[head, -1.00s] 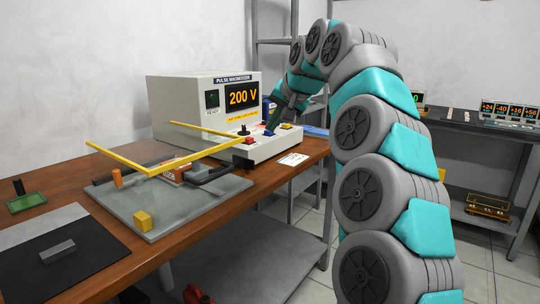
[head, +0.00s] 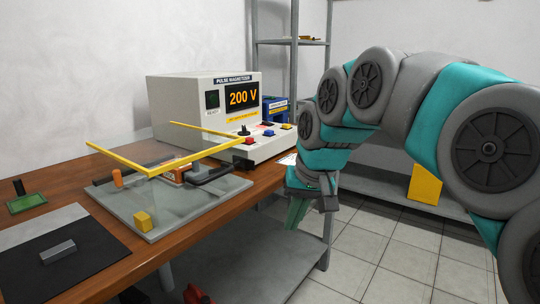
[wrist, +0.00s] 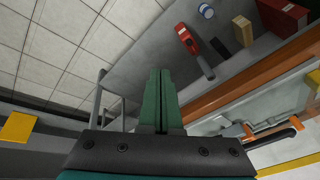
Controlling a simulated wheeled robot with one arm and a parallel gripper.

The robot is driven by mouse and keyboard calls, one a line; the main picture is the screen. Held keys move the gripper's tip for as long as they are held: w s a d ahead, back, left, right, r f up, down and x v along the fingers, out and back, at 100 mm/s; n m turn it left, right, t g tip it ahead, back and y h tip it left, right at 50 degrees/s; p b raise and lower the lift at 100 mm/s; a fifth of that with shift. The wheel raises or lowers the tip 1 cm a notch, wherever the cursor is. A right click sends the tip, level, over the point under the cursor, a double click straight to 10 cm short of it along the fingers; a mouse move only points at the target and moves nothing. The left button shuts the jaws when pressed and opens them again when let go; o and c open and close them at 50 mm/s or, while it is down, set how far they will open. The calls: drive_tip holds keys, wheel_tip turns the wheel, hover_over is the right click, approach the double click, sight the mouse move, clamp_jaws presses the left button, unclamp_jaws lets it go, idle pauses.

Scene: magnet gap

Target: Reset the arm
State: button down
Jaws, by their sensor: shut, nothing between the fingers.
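My gripper (head: 297,212) hangs in front of the wooden bench (head: 215,215), over its right edge and above the grey lower shelf, in the head view. It points down and holds nothing. In the wrist view its two green fingers (wrist: 161,85) lie side by side, shut. My arm bends in from the right of the head view. The pulse magnetizer (head: 205,110) stands on the bench with its display reading 200 V, apart from my gripper.
A clear guard with a yellow frame (head: 120,158) covers a fixture on a grey plate. A yellow block (head: 143,221) sits on that plate. A grey bar (head: 57,252) lies on a black mat. A red tool (wrist: 186,38) shows below the bench. Tiled floor is free to the right.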

drive_tip(key=s+d+f+g, duration=0.1)
drive_tip(key=s+d+f, duration=0.2)
drive_tip(key=s+f, duration=0.3)
drive_tip(key=s+d+f+g+h, duration=0.1)
drive_tip(key=s+d+f, duration=0.3)
drive_tip(key=s, duration=0.9)
drive_tip(key=s+d+f+g+h, duration=0.1)
drive_tip(key=s+d+f+g, duration=0.2)
drive_tip(key=s+f, duration=0.6)
drive_tip(key=shift+s+d+f+m, duration=0.25)
drive_tip(key=shift+s+m, duration=0.15)
drive_tip(key=shift+s, duration=0.25)
